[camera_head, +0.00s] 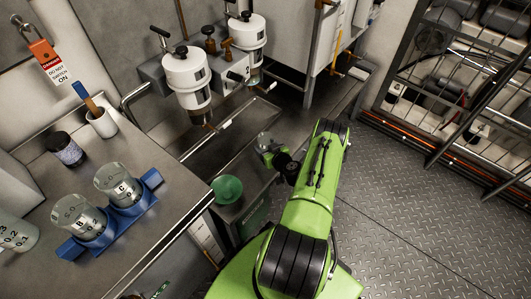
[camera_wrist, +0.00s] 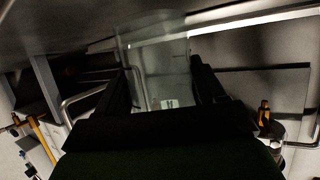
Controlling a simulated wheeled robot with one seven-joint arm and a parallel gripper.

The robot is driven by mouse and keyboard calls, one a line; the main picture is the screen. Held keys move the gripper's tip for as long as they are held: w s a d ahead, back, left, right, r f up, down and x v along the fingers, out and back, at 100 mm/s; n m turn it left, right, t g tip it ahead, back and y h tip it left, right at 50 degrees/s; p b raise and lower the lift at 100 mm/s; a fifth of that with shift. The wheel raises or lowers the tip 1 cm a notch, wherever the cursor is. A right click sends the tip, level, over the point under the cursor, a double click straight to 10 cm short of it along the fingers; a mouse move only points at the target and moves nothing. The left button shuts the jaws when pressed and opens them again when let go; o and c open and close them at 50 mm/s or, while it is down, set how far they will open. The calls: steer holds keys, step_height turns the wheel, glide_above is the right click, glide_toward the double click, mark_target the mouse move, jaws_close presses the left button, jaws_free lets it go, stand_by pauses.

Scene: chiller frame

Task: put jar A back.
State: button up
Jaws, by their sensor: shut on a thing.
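A clear jar (camera_head: 266,141) is held in my gripper (camera_head: 280,157), above the floor trough and well right of the counter. In the wrist view the jar (camera_wrist: 155,65) stands between two dark fingers (camera_wrist: 158,95), which are shut on it. A small pale label shows low on the jar, but its letter is too small to read surely. On the counter at left, a clear jar marked B (camera_head: 80,222) and one marked C (camera_head: 121,184) stand in blue holders (camera_head: 140,205).
Two white canisters with valves (camera_head: 187,78) hang on the wall behind my gripper. A green bowl (camera_head: 228,189) sits between counter and arm. A dark-lidded jar (camera_head: 66,150), a white cup (camera_head: 102,124) and a larger jar (camera_head: 14,234) share the counter (camera_head: 165,200). A metal rack (camera_head: 450,90) stands at right.

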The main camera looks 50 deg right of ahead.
steer(key=shift+f, duration=0.95)
steer(key=shift+r, duration=0.1)
steer(key=o, duration=1.3)
